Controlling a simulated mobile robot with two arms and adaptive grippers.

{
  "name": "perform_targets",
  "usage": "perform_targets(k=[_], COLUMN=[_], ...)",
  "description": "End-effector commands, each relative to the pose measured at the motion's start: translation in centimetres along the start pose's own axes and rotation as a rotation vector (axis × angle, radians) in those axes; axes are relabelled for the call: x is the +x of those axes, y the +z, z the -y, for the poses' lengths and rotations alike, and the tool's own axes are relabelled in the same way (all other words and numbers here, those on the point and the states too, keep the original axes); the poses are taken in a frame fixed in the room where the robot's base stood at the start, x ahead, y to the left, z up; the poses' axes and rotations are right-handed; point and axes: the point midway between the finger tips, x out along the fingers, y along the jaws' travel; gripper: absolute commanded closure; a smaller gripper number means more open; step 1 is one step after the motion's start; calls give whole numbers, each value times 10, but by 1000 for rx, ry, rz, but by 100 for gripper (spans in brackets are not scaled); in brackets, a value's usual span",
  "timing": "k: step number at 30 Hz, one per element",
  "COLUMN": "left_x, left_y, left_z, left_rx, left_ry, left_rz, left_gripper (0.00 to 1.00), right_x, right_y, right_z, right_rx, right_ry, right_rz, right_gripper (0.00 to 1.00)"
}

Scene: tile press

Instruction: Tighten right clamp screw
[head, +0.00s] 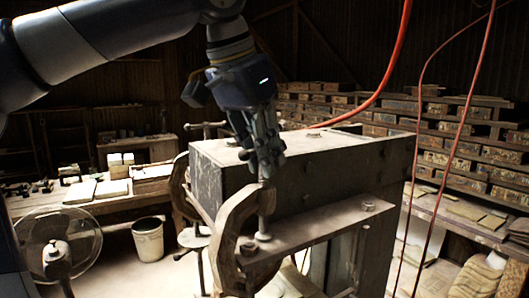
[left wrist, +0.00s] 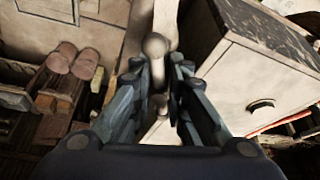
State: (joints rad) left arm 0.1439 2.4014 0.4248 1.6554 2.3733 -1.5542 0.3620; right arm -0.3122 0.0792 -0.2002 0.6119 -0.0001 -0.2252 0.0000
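The right clamp (head: 229,230) is a worn C-shaped clamp on the near edge of the press (head: 330,172). Its upright metal screw (head: 267,202) stands over the lower ledge. My left gripper (head: 265,172) points down over the top of this screw, its fingers close together around it. In the left wrist view, a pale round-ended bar (left wrist: 155,45) of the screw lies between the two fingers, which look closed on it; the exact contact is partly hidden. The other clamp (head: 180,190) is behind and left, with a T-handle (head: 205,127) on top. My right gripper is not in view.
A bolt head (head: 368,206) sits on the ledge (head: 320,226). Red hoses (head: 395,60) hang at the right. A fan (head: 60,245), a bucket (head: 148,239) and a workbench (head: 100,202) stand at the left. Shelves with boxes (head: 455,145) fill the back right.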

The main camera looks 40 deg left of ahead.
Motion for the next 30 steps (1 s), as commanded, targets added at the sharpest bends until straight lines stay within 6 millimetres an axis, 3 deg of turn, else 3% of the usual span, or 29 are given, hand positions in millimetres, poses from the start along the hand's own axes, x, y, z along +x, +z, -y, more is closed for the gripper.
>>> perform_targets(k=[12,30], left_x=[0,-2], left_y=[-1,-2], left_z=[0,0], left_rx=[82,421], left_ry=[36,174], left_rz=[-2,-5], left_gripper=[100,100], right_x=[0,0], right_y=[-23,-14], right_z=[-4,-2], right_rx=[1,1], right_ry=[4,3], right_rz=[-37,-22], right_gripper=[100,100])
